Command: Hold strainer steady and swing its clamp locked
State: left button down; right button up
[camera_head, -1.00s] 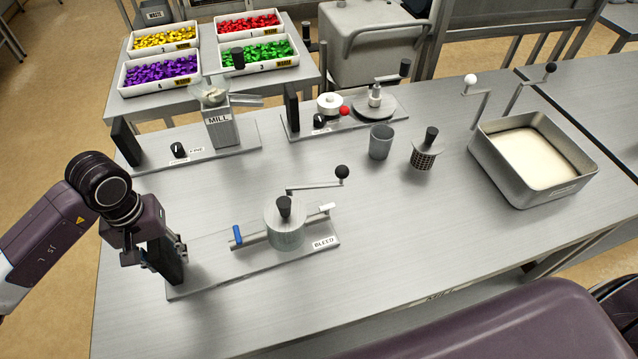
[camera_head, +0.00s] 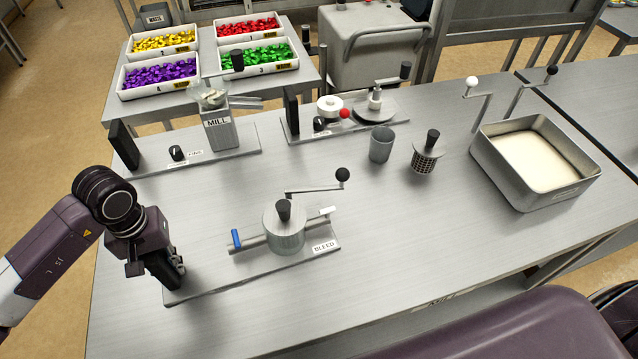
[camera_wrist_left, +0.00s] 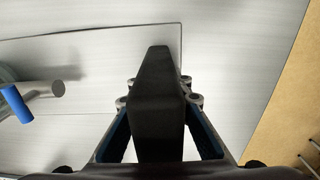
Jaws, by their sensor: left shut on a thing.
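The strainer is a grey metal pot (camera_head: 285,236) with a black knob, fixed on a flat plate (camera_head: 205,285) labelled BLEED. A clamp arm (camera_head: 312,190) with a black ball sticks out behind the pot towards the right. A pipe runs through the pot, with a blue lever (camera_head: 236,239) at the left and a white lever at the right. The blue lever also shows in the left wrist view (camera_wrist_left: 16,103). My left gripper (camera_head: 168,272) is shut on the upright black handle (camera_wrist_left: 157,105) at the plate's left end. My right gripper is not in view.
Behind stand the MILL (camera_head: 220,128) and a second device with a red ball (camera_head: 345,113). A grey cup (camera_head: 381,145), a perforated basket (camera_head: 424,162) and a tub of white stuff (camera_head: 533,158) stand to the right. The table's front right is clear.

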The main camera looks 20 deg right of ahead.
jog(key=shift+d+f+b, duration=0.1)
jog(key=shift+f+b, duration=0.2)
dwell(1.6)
